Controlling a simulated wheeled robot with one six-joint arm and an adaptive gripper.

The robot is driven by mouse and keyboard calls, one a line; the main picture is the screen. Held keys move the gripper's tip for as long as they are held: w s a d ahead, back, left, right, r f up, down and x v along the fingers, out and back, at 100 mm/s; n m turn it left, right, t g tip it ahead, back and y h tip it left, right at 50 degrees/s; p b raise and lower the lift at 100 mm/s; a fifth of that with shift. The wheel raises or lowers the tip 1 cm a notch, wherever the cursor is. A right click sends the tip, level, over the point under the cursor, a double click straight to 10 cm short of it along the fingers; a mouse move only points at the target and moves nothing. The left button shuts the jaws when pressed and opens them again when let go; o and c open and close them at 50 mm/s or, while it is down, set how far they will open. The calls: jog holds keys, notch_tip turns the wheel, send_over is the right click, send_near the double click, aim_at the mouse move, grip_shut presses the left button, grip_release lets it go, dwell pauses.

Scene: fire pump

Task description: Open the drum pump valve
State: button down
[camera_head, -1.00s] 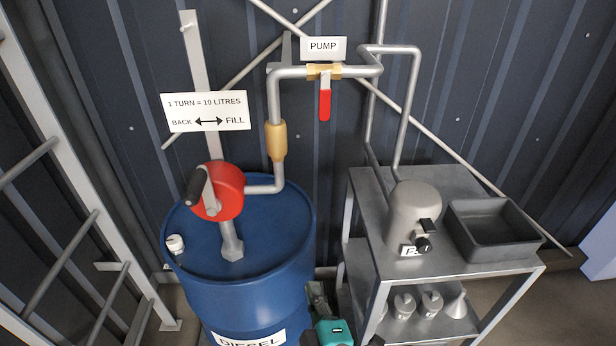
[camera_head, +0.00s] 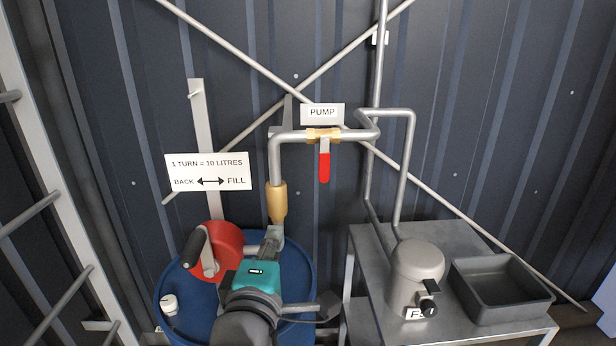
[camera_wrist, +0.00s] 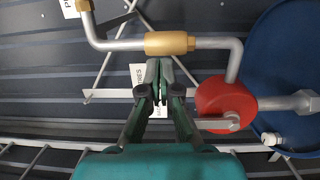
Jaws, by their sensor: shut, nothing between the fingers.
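The drum pump valve is a brass body (camera_head: 324,134) in the grey pipe under the PUMP sign (camera_head: 322,112). Its red-gripped lever (camera_head: 324,167) hangs straight down, across the pipe. My gripper (camera_head: 272,236) is raised in front of the blue drum, below and left of the lever, near the lower end of the brass pipe sleeve (camera_head: 277,202). In the wrist view my gripper (camera_wrist: 158,66) has its fingers together and empty, with the sleeve (camera_wrist: 170,43) beyond the tips. The red lever is not visible in the wrist view.
The red hand pump (camera_head: 222,250) with its black crank grip stands on the blue drum (camera_head: 172,325), left of my gripper. A metal shelf (camera_head: 372,262) at right bears a grey canister (camera_head: 415,268) and a dark tray (camera_head: 500,290). Space before the lever is clear.

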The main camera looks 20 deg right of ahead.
aim_at(324, 160)
notch_tip(324, 160, up, 7)
jog(key=s+m+g+h, duration=0.1)
jog(key=shift+s+a, duration=0.15)
jog(key=shift+a, duration=0.25)
jog(key=w+d, duration=0.8)
jog(key=shift+d, duration=0.25)
dwell(0.4)
jog(key=shift+f, duration=0.1)
